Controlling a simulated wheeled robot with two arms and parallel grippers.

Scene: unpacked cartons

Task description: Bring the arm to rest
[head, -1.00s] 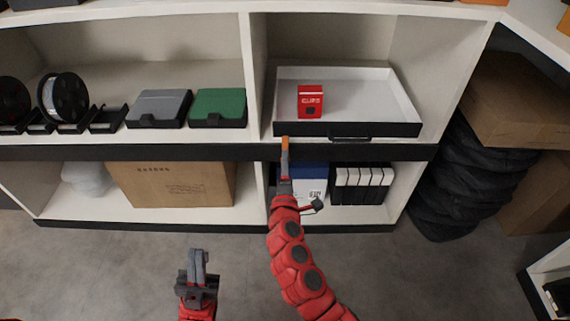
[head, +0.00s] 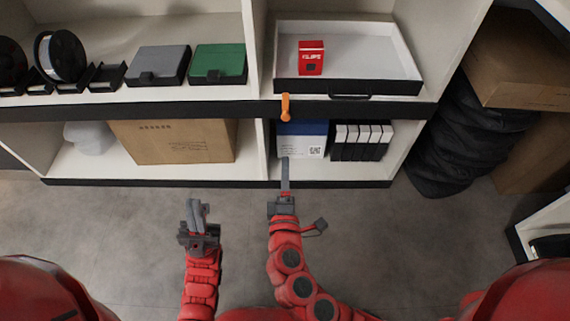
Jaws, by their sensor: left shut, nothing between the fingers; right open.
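My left gripper (head: 196,208) is at the lower left of the head view, over the bare floor, shut and empty. My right gripper (head: 285,172) is to its right, in front of the lower shelf, and points toward the shelf unit. It is open, though its fingers are seen nearly edge-on and look like one narrow strip. I see nothing held in it. A small orange piece (head: 285,107) sits at the dark shelf edge beyond its fingertips, apart from them.
A red box (head: 311,58) stands in the white tray (head: 373,70) on the upper shelf. The grey floor (head: 120,225) between is clear.

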